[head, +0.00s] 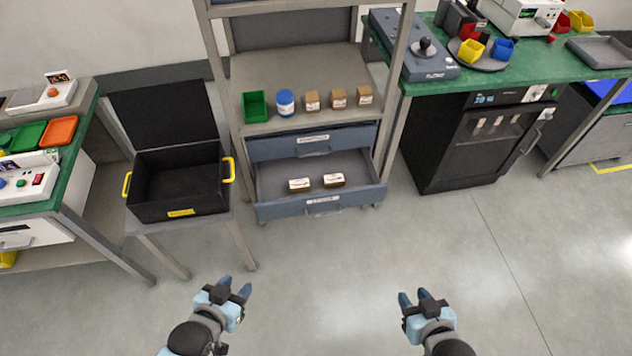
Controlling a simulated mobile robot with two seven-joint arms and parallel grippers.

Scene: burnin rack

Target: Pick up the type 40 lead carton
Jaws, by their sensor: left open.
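Two small cartons with white labelled tops, a left one (299,185) and a right one (334,181), lie in the open lower drawer (364,192) of the rack. Three brown cartons stand in a row on the shelf above: left (312,101), middle (338,98) and right (364,95). The print is too small to tell which carton is type 40 lead. My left gripper (235,285) is open and empty over the floor, in front of the rack and left of the drawer. My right gripper (412,295) is open and empty, right of the drawer.
A green bin (255,106) and a blue-white jar (285,103) stand left of the shelf cartons. An open black case (180,190) with yellow handles sits on a stand at left. A black oven-like cabinet (440,150) stands at right. The floor before the rack is clear.

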